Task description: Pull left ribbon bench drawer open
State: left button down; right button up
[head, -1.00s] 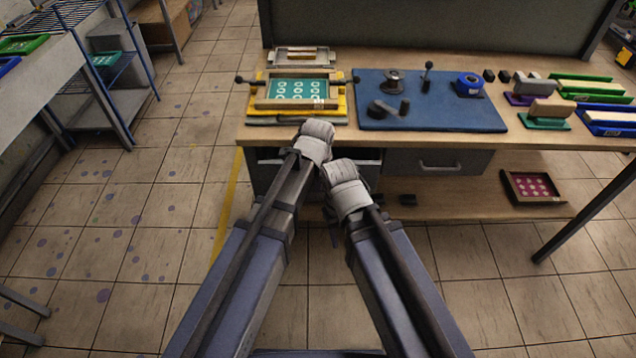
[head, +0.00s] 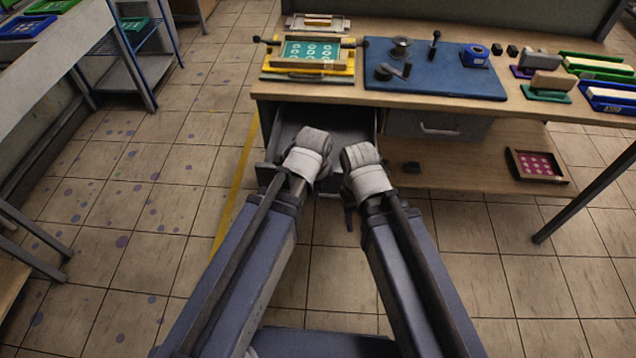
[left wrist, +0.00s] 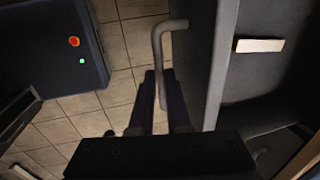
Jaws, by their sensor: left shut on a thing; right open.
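The left ribbon bench drawer (head: 343,128) is dark grey and stands pulled out from under the bench top, with its inside showing in the head view. My left gripper (head: 308,152) is at its front. In the left wrist view, the grey bar handle (left wrist: 163,60) runs between the fingers of my left gripper (left wrist: 164,95), which is shut on it. The drawer front (left wrist: 196,65) is beside the handle. My wrist hides the handle in the head view. My right gripper (head: 360,158) is open and empty just right of the drawer; its fingertips are mostly hidden.
A second, closed drawer (head: 437,126) with a pale handle is to the right. The bench top holds a yellow printing frame (head: 350,67), a blue mat (head: 450,82) and stamps. A lower shelf (head: 480,170) bears a tray (head: 537,164).

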pick_arm(q)
jog(key=c, duration=0.9)
grip_release()
jog(key=r+p, duration=0.2)
jog(key=s+r+p, duration=0.1)
jog(key=r+p, duration=0.4)
jog(key=shift+s+r+p, duration=0.25)
jog(key=shift+r+p, duration=0.05)
jog(key=s+n+g, duration=0.1)
jog(key=s+n, duration=0.1)
jog(key=n, duration=0.2)
jog(key=s+n+y, duration=0.1)
jog(key=s+n, duration=0.1)
jog(key=n, duration=0.3)
jog(key=s+n+g, duration=0.1)
jog(key=s+n, duration=0.1)
jog(key=n, duration=0.3)
jog(key=shift+s+a+f+g, duration=0.15)
jog(key=shift+s+a+g, duration=0.1)
jog(key=shift+g, duration=0.05)
